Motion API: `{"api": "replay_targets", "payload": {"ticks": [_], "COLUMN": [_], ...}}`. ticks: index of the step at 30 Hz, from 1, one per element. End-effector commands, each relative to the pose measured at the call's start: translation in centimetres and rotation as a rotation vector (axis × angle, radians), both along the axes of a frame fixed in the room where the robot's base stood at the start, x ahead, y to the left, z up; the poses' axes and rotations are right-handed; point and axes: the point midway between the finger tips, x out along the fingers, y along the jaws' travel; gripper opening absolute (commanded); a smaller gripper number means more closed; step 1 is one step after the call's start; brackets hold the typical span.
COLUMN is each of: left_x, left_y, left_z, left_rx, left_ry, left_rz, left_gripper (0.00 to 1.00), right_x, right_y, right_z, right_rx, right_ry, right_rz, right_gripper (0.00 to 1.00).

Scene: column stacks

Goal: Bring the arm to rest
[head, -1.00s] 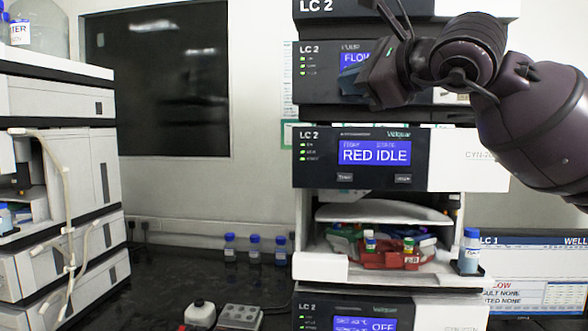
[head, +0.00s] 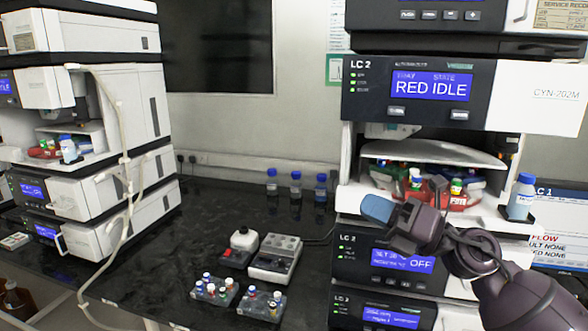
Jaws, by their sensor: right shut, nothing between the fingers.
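My right arm (head: 490,262) comes in from the lower right, dark purple-brown. Its gripper (head: 376,209) is shut and empty, with its bluish fingertips pointing left. In the picture it overlaps the front of the LC 2 stack (head: 348,160), below the open bay and beside the screen reading OFF. I cannot tell how far it is from the stack's face. My left gripper is not in view.
The bay holds a red tray (head: 452,204) with vials; a blue-capped bottle (head: 522,196) stands at its right. Another instrument stack (head: 105,192) stands left. The dark bench (head: 160,265) carries vial racks (head: 214,292), a grey device (head: 275,259) and three bottles (head: 296,185).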

Motion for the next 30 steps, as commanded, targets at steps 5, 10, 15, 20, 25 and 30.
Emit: {"api": "replay_targets", "payload": {"ticks": [5,10,15,20,25,30], "left_x": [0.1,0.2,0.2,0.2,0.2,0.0], "left_y": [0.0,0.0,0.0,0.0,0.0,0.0], "left_z": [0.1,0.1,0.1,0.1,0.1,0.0], "left_rx": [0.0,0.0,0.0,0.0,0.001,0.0], "left_ry": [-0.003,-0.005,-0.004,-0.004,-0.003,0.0], "left_rz": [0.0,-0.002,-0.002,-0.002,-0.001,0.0], "left_gripper": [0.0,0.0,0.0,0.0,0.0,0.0], "right_x": [-0.5,-1.5,-3.7,-7.4,-13.3,-19.6], "right_y": [-2.7,-5.8,-9.1,-11.8,-13.8,-14.5], "right_z": [-6.1,-12.6,-20.0,-27.7,-35.8,-41.8], "right_rx": [0.306,0.59,0.87,1.128,1.398,1.623], "right_ry": [0.289,0.558,0.827,1.075,1.328,1.524], "right_rz": [-0.06,-0.157,-0.29,-0.44,-0.619,-0.777], "right_gripper": [0.0,0.0,0.0,0.0,0.0,0.0]}}
